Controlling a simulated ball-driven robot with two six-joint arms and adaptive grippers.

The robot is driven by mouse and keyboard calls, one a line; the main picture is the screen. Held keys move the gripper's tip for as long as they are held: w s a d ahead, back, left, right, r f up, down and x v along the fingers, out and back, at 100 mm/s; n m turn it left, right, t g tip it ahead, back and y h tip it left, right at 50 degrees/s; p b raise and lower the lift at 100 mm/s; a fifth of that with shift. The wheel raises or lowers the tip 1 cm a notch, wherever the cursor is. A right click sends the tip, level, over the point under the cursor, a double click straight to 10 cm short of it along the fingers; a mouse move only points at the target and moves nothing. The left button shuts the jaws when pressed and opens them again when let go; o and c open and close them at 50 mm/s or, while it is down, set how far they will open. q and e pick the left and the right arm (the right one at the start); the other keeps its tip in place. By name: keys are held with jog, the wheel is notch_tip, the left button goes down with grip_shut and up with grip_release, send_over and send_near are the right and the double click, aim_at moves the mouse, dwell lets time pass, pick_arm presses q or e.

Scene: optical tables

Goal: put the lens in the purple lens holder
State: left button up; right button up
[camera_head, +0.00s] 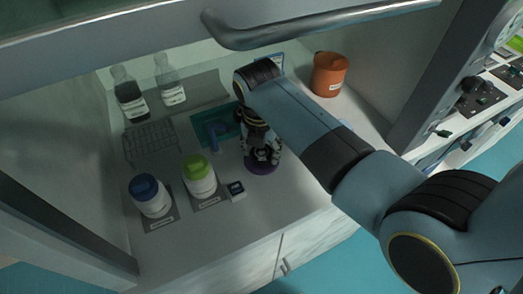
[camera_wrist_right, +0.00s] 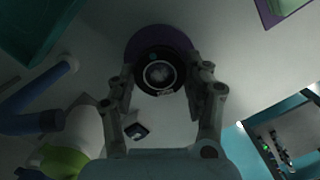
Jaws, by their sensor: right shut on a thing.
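My right gripper (camera_head: 262,152) points down over the bench inside the hood, right above the purple lens holder (camera_head: 260,168). In the right wrist view the gripper (camera_wrist_right: 163,82) is shut on the lens (camera_wrist_right: 160,74), a round piece with a dark rim and a glassy grey middle. The purple holder (camera_wrist_right: 146,40) shows as a round purple disc behind the lens and fingers, with its lower part hidden. I cannot tell whether the lens touches the holder or is above it. My left gripper is in neither view.
A green-capped jar (camera_head: 199,176), a blue-capped jar (camera_head: 150,195) and a small dark-topped box (camera_head: 236,190) stand left of the gripper. A teal tray (camera_head: 205,112) with a blue item lies behind. A wire rack (camera_head: 150,143), two bottles and an orange pot (camera_head: 329,74) stand farther back.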

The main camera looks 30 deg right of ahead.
aim_at(260, 157)
jog(key=shift+d+f, duration=0.1)
jog(key=shift+f, duration=0.45)
jog(key=o, duration=1.2)
jog(key=shift+f, duration=0.1)
jog(key=shift+c, duration=0.2)
notch_tip(260, 157, up, 12)
jog(key=s+a, duration=0.1)
jog(key=shift+p, duration=0.4)
